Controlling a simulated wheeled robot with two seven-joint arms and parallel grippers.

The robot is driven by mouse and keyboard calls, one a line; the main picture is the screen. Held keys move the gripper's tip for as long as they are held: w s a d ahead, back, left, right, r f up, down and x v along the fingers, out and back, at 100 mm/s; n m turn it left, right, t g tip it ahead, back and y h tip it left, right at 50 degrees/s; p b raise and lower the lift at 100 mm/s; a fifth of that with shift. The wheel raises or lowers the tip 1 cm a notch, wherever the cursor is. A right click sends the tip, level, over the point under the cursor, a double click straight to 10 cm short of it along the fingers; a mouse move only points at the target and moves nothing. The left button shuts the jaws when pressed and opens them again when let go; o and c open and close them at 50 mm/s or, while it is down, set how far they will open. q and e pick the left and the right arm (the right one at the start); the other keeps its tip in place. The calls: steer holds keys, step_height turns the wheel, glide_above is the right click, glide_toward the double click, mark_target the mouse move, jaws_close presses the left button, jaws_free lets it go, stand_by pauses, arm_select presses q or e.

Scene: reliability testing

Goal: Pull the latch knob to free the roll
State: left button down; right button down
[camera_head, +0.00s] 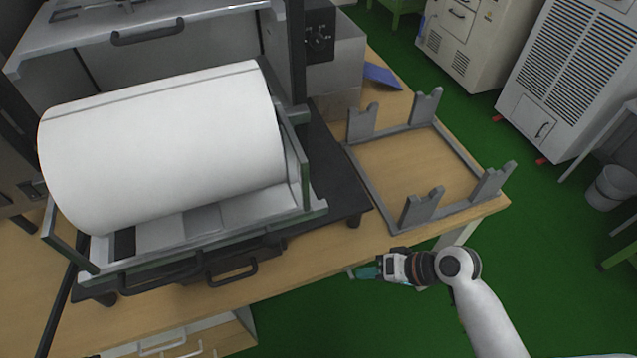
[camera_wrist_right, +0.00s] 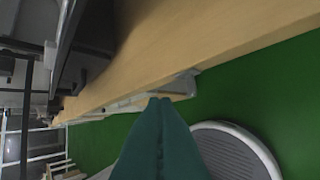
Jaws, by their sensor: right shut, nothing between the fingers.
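A large white roll (camera_head: 165,145) lies in a grey metal frame (camera_head: 302,170) on the machine at the left of the head view. I cannot make out the latch knob for certain in either view. My right gripper (camera_head: 354,272) is at the front edge of the table, right of the machine's front handle and apart from the roll. Its teal fingers are shut and empty, and they show close up in the right wrist view (camera_wrist_right: 160,110). My left gripper is not in view.
A grey stand with upright V-notched posts (camera_head: 395,220) sits on the wooden table (camera_head: 330,243), right of the machine. A black handle (camera_head: 233,273) is on the machine's front. Green floor (camera_head: 330,310) lies open before the table. Cabinets (camera_head: 570,75) stand at the back right.

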steer(key=w+a+r+y, duration=0.25)
steer(key=r+y, duration=0.25)
steer(key=r, duration=0.6)
steer(key=g+y, duration=0.3)
steer(key=y, duration=0.1)
glide_toward(319, 204)
step_height(319, 204, up, 3)
steer(key=shift+f+p, duration=0.1)
steer(key=shift+p, duration=0.25)
steer(key=shift+a, duration=0.1)
steer(key=a+p, duration=0.3)
steer(key=a, duration=0.6)
steer(key=shift+w+a+p, duration=0.1)
steer(key=shift+p, duration=0.25)
steer(key=shift+a, duration=0.35)
